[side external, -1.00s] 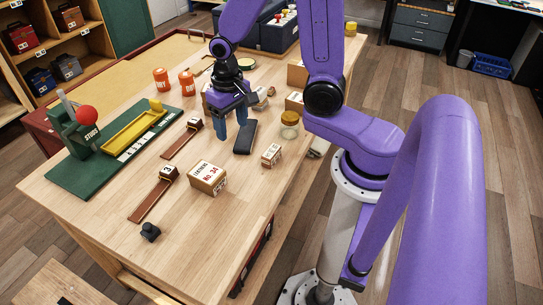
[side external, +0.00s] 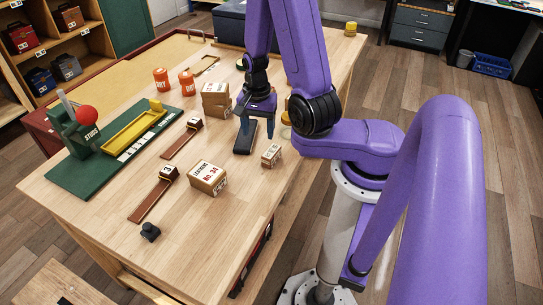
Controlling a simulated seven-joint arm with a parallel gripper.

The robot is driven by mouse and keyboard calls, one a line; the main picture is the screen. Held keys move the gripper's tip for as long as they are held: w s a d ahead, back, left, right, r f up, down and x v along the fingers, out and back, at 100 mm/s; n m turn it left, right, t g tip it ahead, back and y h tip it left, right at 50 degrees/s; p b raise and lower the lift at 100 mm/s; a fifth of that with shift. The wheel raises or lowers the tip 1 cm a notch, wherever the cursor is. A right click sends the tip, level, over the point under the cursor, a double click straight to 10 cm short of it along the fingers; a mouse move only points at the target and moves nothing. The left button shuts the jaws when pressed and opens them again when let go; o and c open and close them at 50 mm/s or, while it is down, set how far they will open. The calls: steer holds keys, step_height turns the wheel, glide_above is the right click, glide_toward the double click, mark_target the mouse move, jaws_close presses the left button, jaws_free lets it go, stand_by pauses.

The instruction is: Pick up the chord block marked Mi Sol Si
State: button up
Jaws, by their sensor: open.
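No marking reading Mi Sol Si is legible in the side external view, so I cannot tell which thing is the chord block. My gripper (side external: 257,128) is low over the table with its blue fingers apart and nothing visible between them. A dark flat block (side external: 244,145) lies on the table under and beside the left finger; I cannot tell whether they touch. A small labelled box (side external: 271,156) stands just in front of the right finger.
A larger box marked No. 34 (side external: 208,178) stands nearer, and stacked boxes (side external: 215,97) stand behind left. Two slim wooden pieces (side external: 181,143) (side external: 153,196) lie left. A green board (side external: 80,178) carries a yellow tray (side external: 132,131). Orange jars (side external: 186,83) stand behind. The front table is mostly clear.

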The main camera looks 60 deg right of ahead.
mark_target(272, 151)
steer(key=s+m, duration=0.1)
steer(key=s+d+f+m, duration=0.1)
steer(key=s+m, duration=0.1)
steer(key=shift+s+d+f, duration=0.2)
steer(key=shift+f, duration=3.9)
steer(key=c, duration=1.1)
